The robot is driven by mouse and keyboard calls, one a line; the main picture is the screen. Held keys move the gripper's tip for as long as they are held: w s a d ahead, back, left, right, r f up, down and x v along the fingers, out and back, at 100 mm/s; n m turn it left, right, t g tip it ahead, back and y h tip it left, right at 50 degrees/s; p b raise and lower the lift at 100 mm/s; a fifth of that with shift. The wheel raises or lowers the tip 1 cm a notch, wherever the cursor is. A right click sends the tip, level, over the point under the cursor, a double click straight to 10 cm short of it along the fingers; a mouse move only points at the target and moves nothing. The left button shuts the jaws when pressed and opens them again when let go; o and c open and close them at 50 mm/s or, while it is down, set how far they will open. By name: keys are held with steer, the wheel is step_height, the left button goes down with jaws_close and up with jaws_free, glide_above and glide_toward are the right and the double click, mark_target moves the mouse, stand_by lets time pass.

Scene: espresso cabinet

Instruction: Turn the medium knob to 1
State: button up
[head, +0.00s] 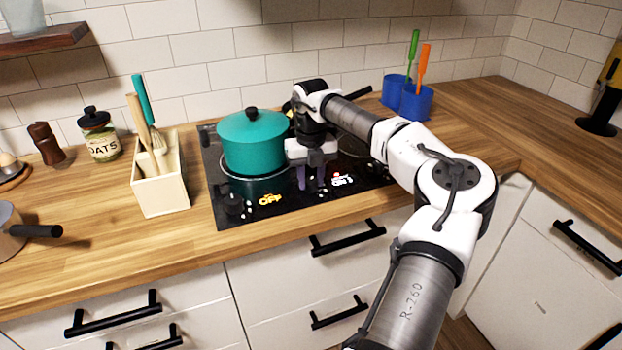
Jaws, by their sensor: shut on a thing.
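The black cooktop (290,210) is set in the wooden counter. My gripper (312,183) points down at its front, right of the teal pot, with its fingers shut around a dark knob that they mostly hide. I cannot read that knob's size label or its pointer. A black knob (233,204) stands apart at the cooktop's front left corner. A yellow "OFF" display (270,200) glows between the two. A red and white lit display (342,180), seemingly reading "ON" with a number, glows just right of my gripper.
A teal lidded pot (253,145) stands close to the left of my gripper. A cream utensil box (160,180) is left of the cooktop. Blue cups (410,100) with green and orange utensils stand at the back right. The counter in front of the cooktop is clear.

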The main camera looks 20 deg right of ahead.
mark_target(311, 180)
stand_by(0.5)
steer(key=o, duration=1)
steer(key=shift+r, duration=0.1)
step_height(311, 180, up, 14)
steer(key=shift+f+b, duration=0.1)
steer(key=shift+b, duration=0.95)
steer(key=shift+f, duration=0.1)
